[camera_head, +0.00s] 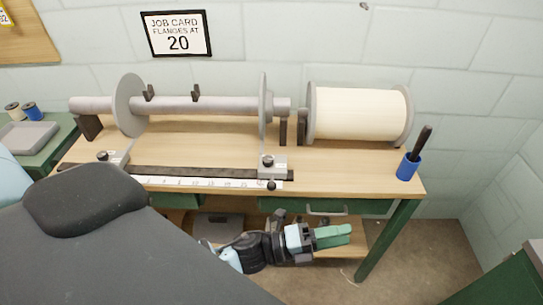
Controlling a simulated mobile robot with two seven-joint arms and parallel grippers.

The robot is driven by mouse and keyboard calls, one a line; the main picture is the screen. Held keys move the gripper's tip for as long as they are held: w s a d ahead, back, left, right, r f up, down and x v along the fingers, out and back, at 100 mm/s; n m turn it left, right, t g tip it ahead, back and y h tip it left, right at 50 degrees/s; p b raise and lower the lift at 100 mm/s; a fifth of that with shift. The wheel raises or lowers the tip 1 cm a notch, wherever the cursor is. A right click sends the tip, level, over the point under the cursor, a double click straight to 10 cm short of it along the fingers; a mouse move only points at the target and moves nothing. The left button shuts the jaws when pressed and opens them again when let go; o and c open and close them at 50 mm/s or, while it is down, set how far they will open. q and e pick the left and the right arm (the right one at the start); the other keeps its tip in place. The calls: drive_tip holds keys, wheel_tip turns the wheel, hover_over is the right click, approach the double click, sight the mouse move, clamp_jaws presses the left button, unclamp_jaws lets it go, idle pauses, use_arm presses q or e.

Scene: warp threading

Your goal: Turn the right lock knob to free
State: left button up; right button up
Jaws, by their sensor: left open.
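The right lock knob (267,161) is a small black knob on a light grey bracket (278,170) below the right flange (263,110). A second small dark knob (271,185) shows at the bracket's front edge. Which way the lock is turned is too small to tell. My left gripper (348,235), with green fingers, is in front of and below the bench's front edge, to the right of the bracket and apart from it. It is open, and nothing shows between its fingers. My right gripper is not in view.
The warp beam (220,104) has a left flange (130,105) and a left bracket with a knob (102,156). A white scale (200,183) runs along the wooden bench (345,175). A cream spool (360,113) and a blue cup (408,168) stand right. The job card (177,33) reads 20.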

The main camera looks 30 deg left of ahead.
use_arm(q)
drive_tip(key=w+d+r+m+g+h+b, duration=0.1)
drive_tip(key=d+m+g+h, duration=0.15)
drive_tip(key=m+g, duration=0.55)
wheel_tip(320, 180, up, 4)
drive_tip(key=r+m+g+y+b, duration=0.1)
drive_tip(key=m+g+y+b, duration=0.4)
drive_tip(key=m+y, duration=1.7)
hover_over(268, 159)
drive_tip(key=m+h, duration=0.3)
drive_tip(key=shift+a+f+m+h, duration=0.1)
drive_tip(key=shift+f+m+h, duration=0.15)
drive_tip(key=shift+m+h, duration=0.1)
drive_tip(key=shift+f, duration=3.95)
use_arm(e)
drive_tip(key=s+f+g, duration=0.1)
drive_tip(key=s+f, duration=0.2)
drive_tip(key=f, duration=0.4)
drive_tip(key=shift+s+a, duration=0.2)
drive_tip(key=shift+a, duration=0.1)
use_arm(q)
drive_tip(key=c, duration=1)
